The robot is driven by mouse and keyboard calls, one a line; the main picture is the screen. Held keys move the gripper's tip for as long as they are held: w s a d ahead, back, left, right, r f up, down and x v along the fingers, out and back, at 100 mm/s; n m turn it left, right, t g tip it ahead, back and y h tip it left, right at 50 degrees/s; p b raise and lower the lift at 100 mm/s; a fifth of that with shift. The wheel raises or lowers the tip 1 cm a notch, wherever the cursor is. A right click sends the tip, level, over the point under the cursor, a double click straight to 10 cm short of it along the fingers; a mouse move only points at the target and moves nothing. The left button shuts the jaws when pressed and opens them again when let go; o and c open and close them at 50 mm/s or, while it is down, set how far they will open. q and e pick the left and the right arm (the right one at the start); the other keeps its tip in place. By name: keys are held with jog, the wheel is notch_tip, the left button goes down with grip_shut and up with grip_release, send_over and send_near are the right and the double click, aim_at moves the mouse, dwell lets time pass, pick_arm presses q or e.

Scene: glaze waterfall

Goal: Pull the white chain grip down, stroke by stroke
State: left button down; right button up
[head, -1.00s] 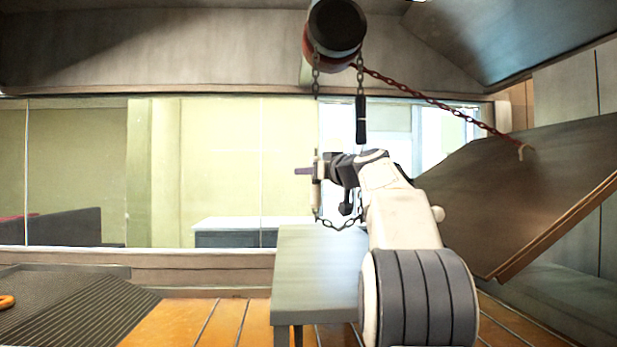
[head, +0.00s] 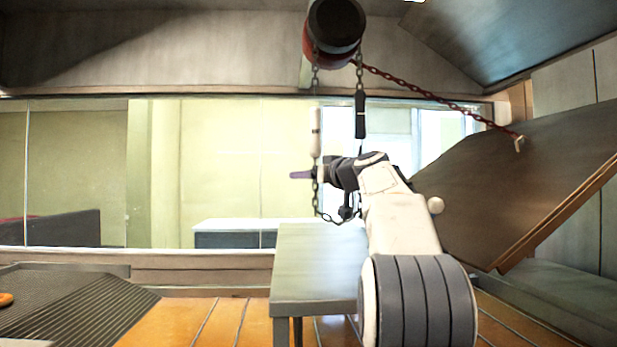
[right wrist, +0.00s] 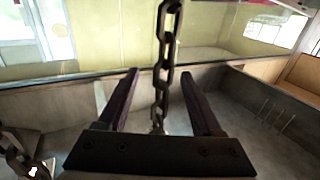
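The white chain grip (head: 316,132) hangs upright on the left chain strand below the drum in the head view. My right gripper (head: 300,175) is just below it, at the height of the bare chain. In the right wrist view, the right gripper's two dark fingers (right wrist: 158,100) stand apart, with the dark chain (right wrist: 162,75) passing between them. It appears to touch neither finger. The white grip does not show in the wrist view. A black grip (head: 360,115) hangs on the right strand. My left gripper is not in view.
The drum (head: 335,30) is overhead. A red chain (head: 430,95) runs from it to a tilted brown panel (head: 510,195) on the right. A grey table (head: 315,265) stands below my right arm. A ribbed dark mat (head: 75,305) lies at lower left.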

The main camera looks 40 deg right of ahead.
jog(key=s+b, duration=0.5)
jog(key=s, duration=0.5)
jog(key=shift+s+a, duration=0.25)
jog(key=shift+a, duration=0.15)
